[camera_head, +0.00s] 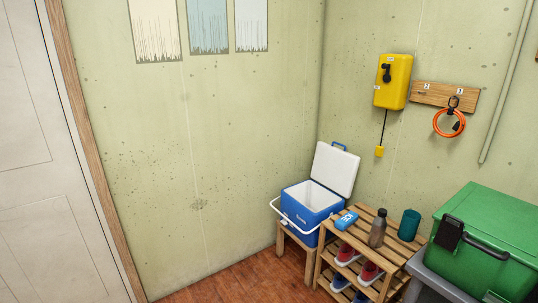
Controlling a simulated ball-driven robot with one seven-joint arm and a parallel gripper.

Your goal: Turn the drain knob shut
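I cannot make out a drain knob for certain. A blue cooler (301,222) with a white inside stands open on a small wooden stand in the corner; its white lid (335,169) is raised and its white handle hangs at the front left. No drain knob shows clearly on the sides of the cooler that I see. A yellow wall box (399,90) carries a black lever or knob (386,72) on its front, and a cord hangs below it to a small yellow tag (379,152). My gripper is not in view.
A green bin (489,240) stands at right. An orange ring (448,123) hangs above. The floor at lower left is clear.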

